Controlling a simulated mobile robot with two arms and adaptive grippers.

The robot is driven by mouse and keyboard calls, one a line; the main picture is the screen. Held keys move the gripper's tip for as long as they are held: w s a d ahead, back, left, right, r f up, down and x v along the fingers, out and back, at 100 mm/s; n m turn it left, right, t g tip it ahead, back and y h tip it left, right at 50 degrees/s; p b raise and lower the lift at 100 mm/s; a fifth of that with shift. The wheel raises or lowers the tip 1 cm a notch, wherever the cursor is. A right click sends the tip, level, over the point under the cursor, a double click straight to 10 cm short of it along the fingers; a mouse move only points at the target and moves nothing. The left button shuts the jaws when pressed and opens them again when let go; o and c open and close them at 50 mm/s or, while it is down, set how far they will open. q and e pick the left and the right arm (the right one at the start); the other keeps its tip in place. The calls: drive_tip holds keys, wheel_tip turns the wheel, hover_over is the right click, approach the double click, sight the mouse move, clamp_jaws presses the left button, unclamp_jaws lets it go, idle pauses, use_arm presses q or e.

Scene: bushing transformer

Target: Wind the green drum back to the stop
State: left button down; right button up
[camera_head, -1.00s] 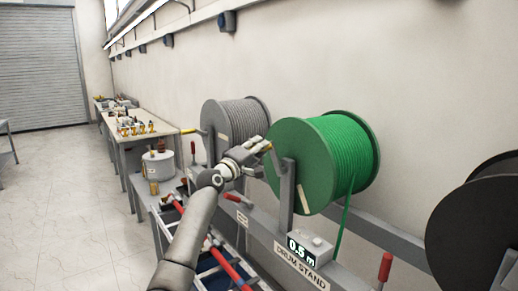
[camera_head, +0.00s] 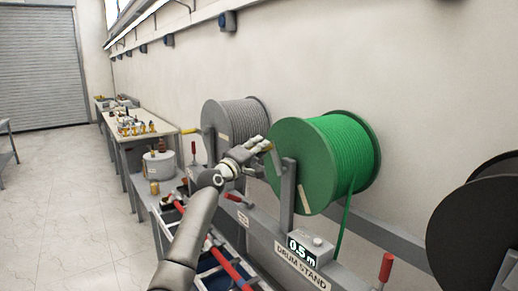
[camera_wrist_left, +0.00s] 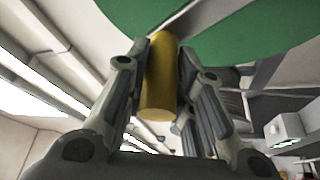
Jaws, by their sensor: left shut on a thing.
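The green drum (camera_head: 303,165) sits on the drum stand (camera_head: 286,200), wound with green cable (camera_head: 348,145). One length of cable hangs down from its right side. A grey counter box (camera_head: 303,250) below the drum reads 0.5 m. My left gripper (camera_head: 262,149) is at the drum's left face. In the left wrist view my gripper (camera_wrist_left: 160,85) is shut on a yellow crank handle (camera_wrist_left: 160,80), with a finger on each side of it. The green drum face (camera_wrist_left: 230,25) shows behind the handle. My right gripper is not in view.
A grey cable drum (camera_head: 225,125) stands behind and left of the green one, and a black drum (camera_head: 470,230) stands at the right. Red-handled levers (camera_head: 386,267) stick up along the stand. A workbench (camera_head: 150,133) with small parts is further back. The floor at left is clear.

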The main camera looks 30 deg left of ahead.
use_arm(q)
drive_tip(key=c, duration=1.2)
unclamp_jaws()
drive_tip(key=shift+a+f, duration=0.15)
drive_tip(key=shift+f, duration=0.5)
drive_tip(key=shift+c, duration=0.2)
drive_tip(key=shift+r, duration=0.1)
drive_tip(key=shift+r, duration=0.15)
drive_tip(key=s+f, duration=0.2)
drive_tip(key=s, duration=0.9)
drive_tip(key=shift+s, duration=0.4)
